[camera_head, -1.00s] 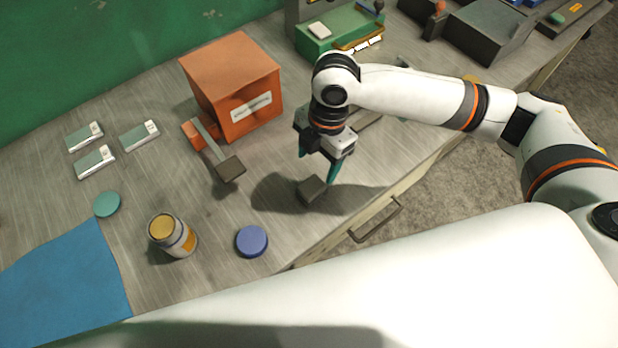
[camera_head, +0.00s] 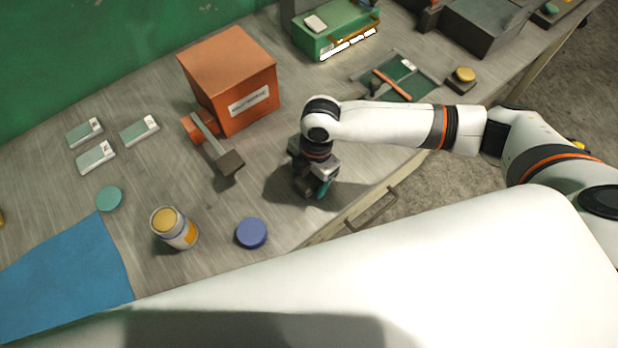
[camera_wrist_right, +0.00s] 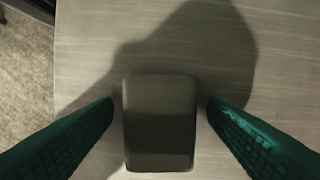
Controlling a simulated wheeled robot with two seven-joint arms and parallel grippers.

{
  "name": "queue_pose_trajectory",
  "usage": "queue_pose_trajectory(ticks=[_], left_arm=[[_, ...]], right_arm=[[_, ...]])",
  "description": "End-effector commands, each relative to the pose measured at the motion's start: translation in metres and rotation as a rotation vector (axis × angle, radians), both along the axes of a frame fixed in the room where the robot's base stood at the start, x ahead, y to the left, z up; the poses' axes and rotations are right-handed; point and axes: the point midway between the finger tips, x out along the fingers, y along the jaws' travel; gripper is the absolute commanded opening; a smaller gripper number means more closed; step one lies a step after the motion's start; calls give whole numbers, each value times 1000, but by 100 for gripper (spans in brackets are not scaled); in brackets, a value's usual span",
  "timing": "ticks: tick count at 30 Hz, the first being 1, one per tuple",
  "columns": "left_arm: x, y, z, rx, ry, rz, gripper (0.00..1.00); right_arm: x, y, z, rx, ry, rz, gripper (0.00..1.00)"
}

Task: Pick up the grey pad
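The grey pad (camera_wrist_right: 158,105) is a dark grey block with rounded corners, lying on the workbench (camera_head: 130,190). In the right wrist view it sits between the two green fingers of my right gripper (camera_wrist_right: 160,112), with a narrow gap on each side. My right gripper (camera_head: 314,190) is open and low over the bench near its front edge in the head view, where it mostly hides the pad. My left gripper is not in view.
A blue disc (camera_head: 251,233), a jar (camera_head: 175,229), a teal disc (camera_head: 109,198) and a blue mat (camera_head: 65,275) are nearer. A drawer handle (camera_head: 372,208) is at the front.

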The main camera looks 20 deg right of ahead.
Motion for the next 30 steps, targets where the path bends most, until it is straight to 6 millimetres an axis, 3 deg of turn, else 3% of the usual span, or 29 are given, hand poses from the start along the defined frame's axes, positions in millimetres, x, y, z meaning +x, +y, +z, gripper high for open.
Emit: queue_pose_trajectory(ticks=[1,9,19,30], left_arm=[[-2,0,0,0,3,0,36],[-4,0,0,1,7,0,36],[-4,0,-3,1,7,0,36],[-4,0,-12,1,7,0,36]], right_arm=[[0,0,0,0,0,0,59],[0,0,1,0,-1,0,19],[1,0,11,2,-3,2,18],[1,0,81,1,-4,1,18]])
